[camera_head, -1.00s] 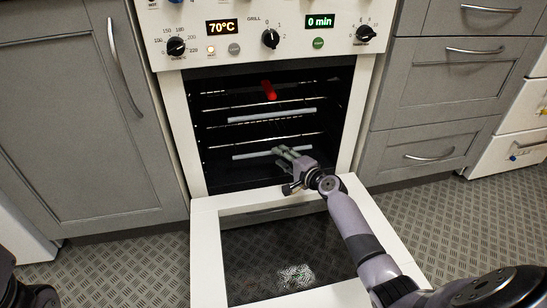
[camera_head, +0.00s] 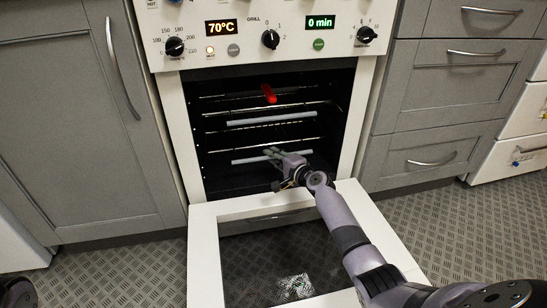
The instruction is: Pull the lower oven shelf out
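The oven stands open, with its door (camera_head: 212,268) folded down flat. Inside, the lower shelf shows as a pale front bar (camera_head: 247,160) below the middle of the cavity.
A red glowing object (camera_head: 269,93) is above the upper shelf. The control panel (camera_head: 240,36) with knobs is above the cavity. Grey cabinets (camera_head: 75,130) and drawers (camera_head: 435,98) flank the oven. Patterned floor (camera_head: 440,215) is clear at the right.

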